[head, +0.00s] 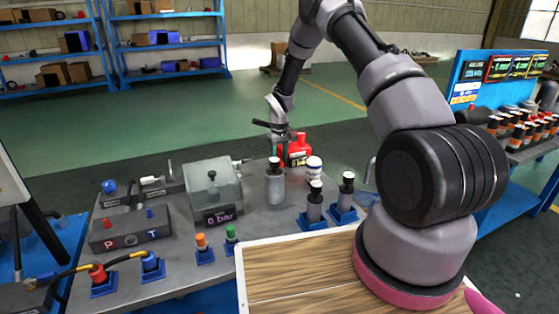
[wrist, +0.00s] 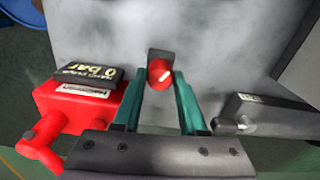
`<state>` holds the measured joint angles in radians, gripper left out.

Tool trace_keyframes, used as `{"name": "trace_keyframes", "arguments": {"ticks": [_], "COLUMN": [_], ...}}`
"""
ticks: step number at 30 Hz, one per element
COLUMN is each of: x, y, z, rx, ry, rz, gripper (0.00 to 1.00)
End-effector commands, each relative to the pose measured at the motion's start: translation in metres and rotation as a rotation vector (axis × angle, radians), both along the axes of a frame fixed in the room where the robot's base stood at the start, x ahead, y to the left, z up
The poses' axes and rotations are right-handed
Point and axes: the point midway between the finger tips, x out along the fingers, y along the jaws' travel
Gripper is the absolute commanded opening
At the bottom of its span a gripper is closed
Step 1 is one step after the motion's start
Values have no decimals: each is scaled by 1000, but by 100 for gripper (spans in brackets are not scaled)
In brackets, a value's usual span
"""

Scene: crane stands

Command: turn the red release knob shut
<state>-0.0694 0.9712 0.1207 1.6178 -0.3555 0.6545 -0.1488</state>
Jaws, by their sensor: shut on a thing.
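The red release knob (wrist: 159,73) shows in the wrist view, round with a pale mark line on its face, on a small dark mount on the grey surface. The mark line runs slantwise, up to the right. The teal fingers of my gripper (wrist: 162,84) are shut on the knob, one on each side. In the head view my gripper (head: 277,150) reaches down at the far edge of the bench, and the knob cannot be made out there. A red hand pump (wrist: 75,108) with a "0 bar" display is left of my gripper in the wrist view.
A dark grey block (wrist: 265,115) lies right of my fingers.

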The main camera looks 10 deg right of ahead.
Motion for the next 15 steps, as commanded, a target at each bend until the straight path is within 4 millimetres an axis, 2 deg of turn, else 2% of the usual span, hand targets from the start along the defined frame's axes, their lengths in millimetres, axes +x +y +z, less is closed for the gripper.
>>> {"name": "trace_keyframes", "arguments": {"ticks": [15], "x": [1], "y": [0], "z": [1], "rx": [1], "ry": [-2], "rz": [435], "gripper": [0]}}
